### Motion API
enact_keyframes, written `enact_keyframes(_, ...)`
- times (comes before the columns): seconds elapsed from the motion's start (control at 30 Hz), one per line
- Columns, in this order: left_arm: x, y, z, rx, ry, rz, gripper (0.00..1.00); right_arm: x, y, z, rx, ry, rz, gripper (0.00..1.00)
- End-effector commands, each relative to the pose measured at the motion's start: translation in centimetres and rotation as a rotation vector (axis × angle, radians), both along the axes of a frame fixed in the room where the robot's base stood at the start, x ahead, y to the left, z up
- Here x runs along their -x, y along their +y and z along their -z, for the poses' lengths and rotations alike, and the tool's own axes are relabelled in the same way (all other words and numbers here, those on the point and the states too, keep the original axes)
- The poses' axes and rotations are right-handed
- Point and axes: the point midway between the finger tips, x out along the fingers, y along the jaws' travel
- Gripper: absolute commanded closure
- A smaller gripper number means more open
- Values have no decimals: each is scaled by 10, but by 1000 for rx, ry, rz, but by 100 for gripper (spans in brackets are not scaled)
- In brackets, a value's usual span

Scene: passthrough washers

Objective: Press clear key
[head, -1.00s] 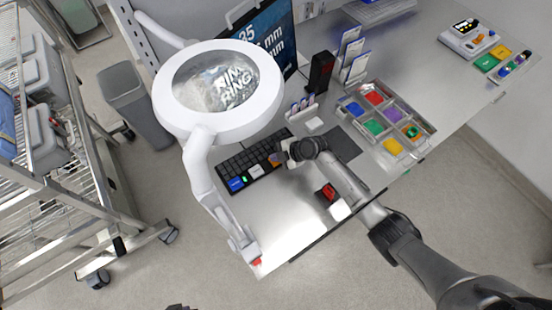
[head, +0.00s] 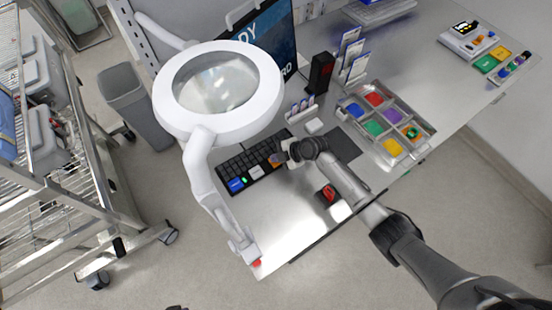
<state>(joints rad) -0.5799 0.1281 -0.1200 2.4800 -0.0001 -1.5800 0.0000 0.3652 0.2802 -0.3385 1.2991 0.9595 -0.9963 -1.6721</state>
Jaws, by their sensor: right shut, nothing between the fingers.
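The black keyboard (head: 236,165) lies on the bench, partly behind the magnifier's ring. Its near row has a blue key (head: 235,184), a small green light or key (head: 245,180), a white key (head: 256,172) and an orange key (head: 274,161). The key labels are too small to read, so I cannot tell which is the clear key. My right gripper (head: 283,157) is shut and empty at the keyboard's right end, its tips at or just above the orange key. I cannot tell whether they touch it. My left gripper is out of view.
A white ring magnifier (head: 264,103) hangs over the keyboard's left and far side. A monitor (head: 281,42) stands behind. A compartment tray (head: 350,100) with coloured bins is to the right. A red-and-black item (head: 328,193) lies near the front edge.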

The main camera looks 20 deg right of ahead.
Motion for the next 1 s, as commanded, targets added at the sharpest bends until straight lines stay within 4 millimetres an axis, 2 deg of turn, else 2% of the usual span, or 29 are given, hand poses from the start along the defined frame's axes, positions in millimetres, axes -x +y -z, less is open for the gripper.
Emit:
enact_keyframes(0.13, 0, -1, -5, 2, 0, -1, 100, 0, 0, -9, 0, -1, 1, 100)
enact_keyframes(0.63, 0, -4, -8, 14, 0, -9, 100, 0, 0, -13, -1, -1, 0, 100)
enact_keyframes(1.0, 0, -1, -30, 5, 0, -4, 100, 0, 0, -45, 1, -2, -1, 100)
